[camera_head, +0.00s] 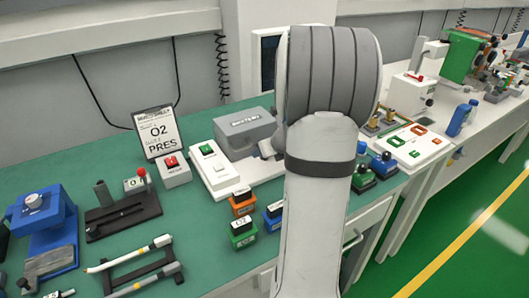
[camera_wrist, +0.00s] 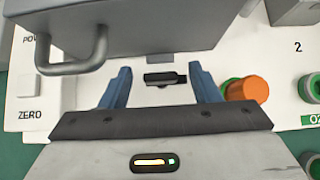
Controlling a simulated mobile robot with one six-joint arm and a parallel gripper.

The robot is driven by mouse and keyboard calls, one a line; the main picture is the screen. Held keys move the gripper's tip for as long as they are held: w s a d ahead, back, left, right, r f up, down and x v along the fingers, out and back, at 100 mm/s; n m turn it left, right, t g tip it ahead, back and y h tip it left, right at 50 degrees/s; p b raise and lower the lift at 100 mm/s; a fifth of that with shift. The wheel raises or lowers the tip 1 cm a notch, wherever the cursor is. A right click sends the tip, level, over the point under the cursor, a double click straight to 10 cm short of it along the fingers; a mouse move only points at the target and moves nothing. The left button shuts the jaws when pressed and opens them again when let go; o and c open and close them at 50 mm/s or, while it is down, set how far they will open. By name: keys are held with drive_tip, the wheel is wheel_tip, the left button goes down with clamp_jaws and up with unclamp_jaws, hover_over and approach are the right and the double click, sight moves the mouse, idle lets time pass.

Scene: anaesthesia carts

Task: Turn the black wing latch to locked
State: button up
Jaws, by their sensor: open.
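The black wing latch (camera_wrist: 165,78) shows in the wrist view as a small dark bar lying roughly crosswise, just below the front edge of a grey housing (camera_wrist: 150,25). My gripper (camera_wrist: 160,76) is open, with one blue finger to the left of the latch and the other to its right. There is a gap on each side, wider on the left, and I see no contact. Height between fingers and latch is hard to judge. In the head view my arm covers the gripper and I cannot make out the latch.
A grey handle (camera_wrist: 78,58) juts from the housing at left. An orange cap (camera_wrist: 247,89) sits close to the right finger. A white ZERO button (camera_wrist: 28,86) is at far left. In the head view, small labelled blocks (camera_head: 242,202) stand on the green bench (camera_head: 200,235) left of my arm.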

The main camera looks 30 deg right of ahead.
drive_tip(key=shift+c, duration=0.4)
drive_tip(key=c, duration=0.9)
drive_tip(key=shift+a+f, duration=0.1)
drive_tip(key=shift+a, duration=0.1)
drive_tip(key=shift+d, duration=0.1)
drive_tip(key=shift+s+d+n+y+p, duration=0.1)
drive_tip(key=shift+d+n+y+p, duration=0.15)
drive_tip(key=shift+n+y+p, duration=0.75)
drive_tip(key=n+y+p, duration=0.1)
drive_tip(key=n, duration=0.1)
drive_tip(key=n+g+y, duration=0.1)
drive_tip(key=shift+d+r+n+p, duration=0.2)
drive_tip(key=shift+n+p, duration=0.2)
drive_tip(key=n+g+y+p, duration=0.1)
drive_tip(key=n, duration=0.1)
drive_tip(key=n+g+y+p, duration=0.1)
drive_tip(key=n, duration=0.1)
drive_tip(key=n+y+p, duration=0.1)
drive_tip(key=shift+w+d+n+g+y+p, duration=0.15)
drive_tip(key=shift+w+n+g+y+p, duration=0.15)
drive_tip(key=shift+n+g+y, duration=0.1)
drive_tip(key=shift+f, duration=0.1)
